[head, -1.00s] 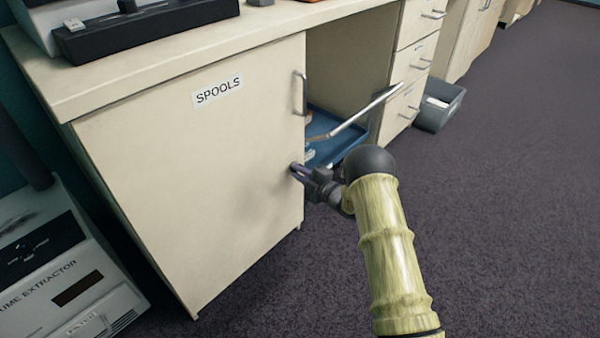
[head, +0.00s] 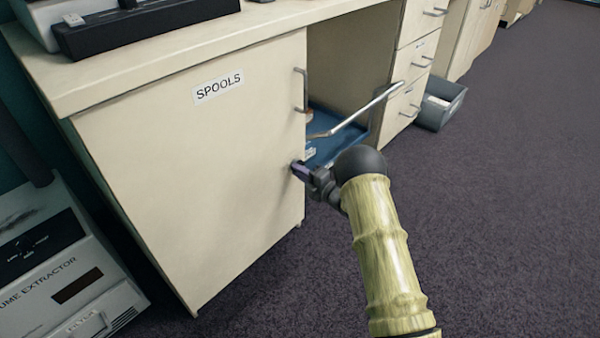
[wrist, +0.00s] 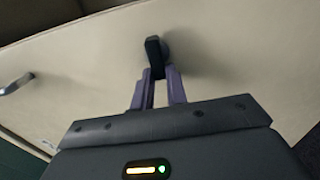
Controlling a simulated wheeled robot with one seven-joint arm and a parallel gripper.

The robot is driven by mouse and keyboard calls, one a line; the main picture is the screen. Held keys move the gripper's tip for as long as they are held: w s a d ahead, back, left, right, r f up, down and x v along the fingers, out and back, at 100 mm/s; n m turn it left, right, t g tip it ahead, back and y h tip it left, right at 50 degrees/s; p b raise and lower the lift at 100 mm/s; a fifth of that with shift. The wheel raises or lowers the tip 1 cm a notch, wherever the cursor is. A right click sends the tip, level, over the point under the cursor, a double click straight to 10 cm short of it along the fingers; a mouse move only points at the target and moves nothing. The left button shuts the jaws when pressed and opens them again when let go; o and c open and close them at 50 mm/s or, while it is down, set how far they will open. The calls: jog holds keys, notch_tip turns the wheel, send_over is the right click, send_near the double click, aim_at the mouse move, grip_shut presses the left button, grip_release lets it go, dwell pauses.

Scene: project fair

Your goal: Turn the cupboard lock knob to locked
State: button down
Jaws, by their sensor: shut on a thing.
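The cupboard door (head: 200,190) is cream and bears a SPOOLS label (head: 218,87). It is shut, with a metal bar handle (head: 302,91) near its upper right edge. My gripper (head: 299,168) is at the door's right edge, below the handle, and its fingers hide the knob in the head view. In the wrist view the dark lock knob (wrist: 153,52) stands out from the door face. My gripper (wrist: 158,80) is shut on it there, with a finger on each side. No lock markings can be made out.
A blue tray (head: 350,149) with a metal bar sits in the open bay to the right of the cupboard. Drawers (head: 410,75) and a grey bin (head: 441,106) stand beyond. A fume extractor (head: 65,280) is at lower left. Carpet to the right is clear.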

jog(key=c, duration=1.4)
grip_release()
jog(key=p+v, duration=0.6)
jog(key=v, duration=1.1)
jog(key=shift+s, duration=0.2)
jog(key=shift+w+d+p, duration=0.1)
jog(key=shift+d+p, duration=0.05)
jog(key=shift+p, duration=0.15)
